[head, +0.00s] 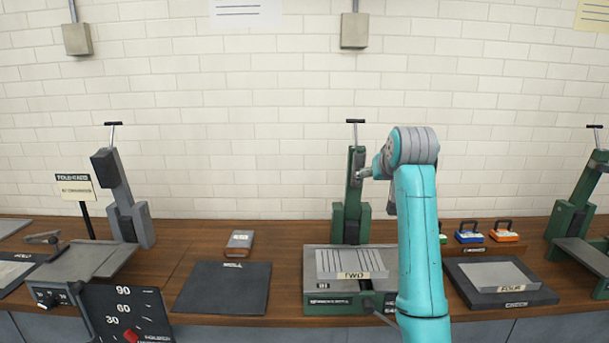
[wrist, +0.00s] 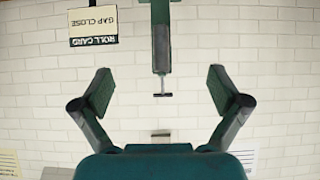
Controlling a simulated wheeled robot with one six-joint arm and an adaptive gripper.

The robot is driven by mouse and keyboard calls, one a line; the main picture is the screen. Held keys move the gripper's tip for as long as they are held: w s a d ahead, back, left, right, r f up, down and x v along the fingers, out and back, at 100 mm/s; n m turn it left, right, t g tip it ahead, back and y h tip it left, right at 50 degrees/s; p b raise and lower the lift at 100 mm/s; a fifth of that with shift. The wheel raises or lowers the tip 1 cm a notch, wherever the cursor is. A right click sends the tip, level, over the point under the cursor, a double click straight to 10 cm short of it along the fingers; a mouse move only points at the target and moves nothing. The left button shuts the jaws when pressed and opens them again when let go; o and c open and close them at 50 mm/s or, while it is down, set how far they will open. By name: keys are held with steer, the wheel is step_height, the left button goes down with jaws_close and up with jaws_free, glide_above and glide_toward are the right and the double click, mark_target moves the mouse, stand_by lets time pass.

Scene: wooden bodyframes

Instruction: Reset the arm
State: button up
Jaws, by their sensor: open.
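My gripper (wrist: 160,92) is open and empty in the wrist view, its two dark fingers spread wide with nothing between the pads. The wrist view is upside down and shows the white brick wall beyond the fingers. In the head view my teal arm (head: 421,240) stands raised at right of centre, its upper end bent left and away toward the wall. The gripper is mostly hidden there. A green press (head: 352,195) with a black T-handle stands behind the arm's upper end. Its column and T-handle (wrist: 162,50) show in the wrist view, apart from the fingers.
The wooden bench (head: 287,262) holds a grey press (head: 124,200), a dark mat (head: 225,287), a grey block (head: 240,242), plates labelled TWO (head: 352,262) and FOUR (head: 499,275), and several coloured handled blocks (head: 504,231). Another green press (head: 577,210) stands right. Air above the bench is mostly clear.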

steer(key=s+f, duration=0.3)
steer(key=f, duration=1)
steer(key=s+f, duration=0.3)
steer(key=f, duration=1)
steer(key=s+f+t, duration=0.2)
steer(key=s+f, duration=1.6)
steer(key=s, duration=0.1)
steer(key=s+f, duration=0.2)
steer(key=s, duration=1.1)
steer(key=s+f, duration=0.2)
steer(key=s, duration=1.1)
steer(key=s+r+t, duration=0.1)
steer(key=s+r, duration=0.4)
steer(key=s, duration=0.4)
steer(key=s+r, duration=0.6)
steer(key=s, duration=0.4)
steer(key=shift+s+r+t, duration=0.2)
steer(key=shift+r+t, duration=0.05)
steer(key=shift+t, duration=0.15)
